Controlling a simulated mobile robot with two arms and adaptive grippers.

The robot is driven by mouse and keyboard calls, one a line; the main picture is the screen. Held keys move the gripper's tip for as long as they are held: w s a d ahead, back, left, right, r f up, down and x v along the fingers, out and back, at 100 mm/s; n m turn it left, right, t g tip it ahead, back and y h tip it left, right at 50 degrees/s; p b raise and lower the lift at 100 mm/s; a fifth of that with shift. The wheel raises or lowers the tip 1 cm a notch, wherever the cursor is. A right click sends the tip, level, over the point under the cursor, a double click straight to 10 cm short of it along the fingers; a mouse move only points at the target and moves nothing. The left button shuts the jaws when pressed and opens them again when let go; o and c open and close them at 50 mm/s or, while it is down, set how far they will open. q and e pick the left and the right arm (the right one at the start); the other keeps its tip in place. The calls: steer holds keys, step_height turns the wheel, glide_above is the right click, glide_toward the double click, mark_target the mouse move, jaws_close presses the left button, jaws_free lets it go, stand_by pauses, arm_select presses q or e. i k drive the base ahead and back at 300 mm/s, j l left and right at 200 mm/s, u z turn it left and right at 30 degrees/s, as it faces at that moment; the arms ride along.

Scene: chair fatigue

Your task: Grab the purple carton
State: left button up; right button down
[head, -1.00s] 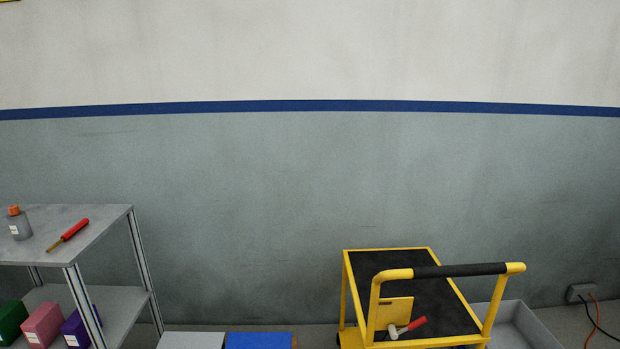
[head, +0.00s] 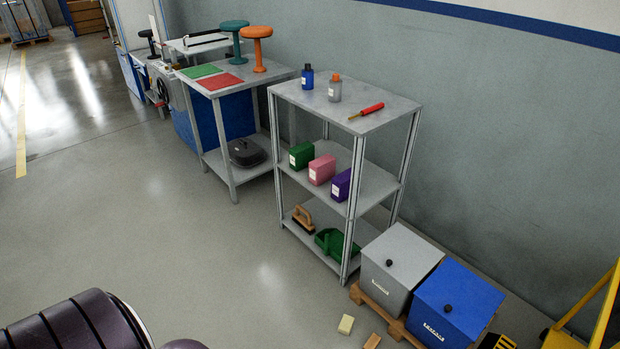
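The purple carton (head: 341,185) stands upright on the middle shelf of the grey metal rack (head: 372,191), at the right end of a row. A pink carton (head: 322,169) stands to its left, and a green carton (head: 301,155) stands left of that. A white label shows on the purple carton's front, and a rack post stands close to its right. Neither gripper is in the head view. A dark rounded part of my own body shows at the bottom left, well away from the rack.
The rack's top holds a blue bottle (head: 308,77), a grey bottle (head: 335,88) and a red-handled tool (head: 366,111). Grey (head: 400,262) and blue (head: 455,305) lidded boxes stand on a pallet at right. Two small blocks (head: 346,324) lie on the floor. Open floor (head: 190,250) lies left of the rack.

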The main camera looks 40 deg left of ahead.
mark_target(340, 183)
steer(key=u, duration=0.9)
steer(key=i+j, duration=0.05)
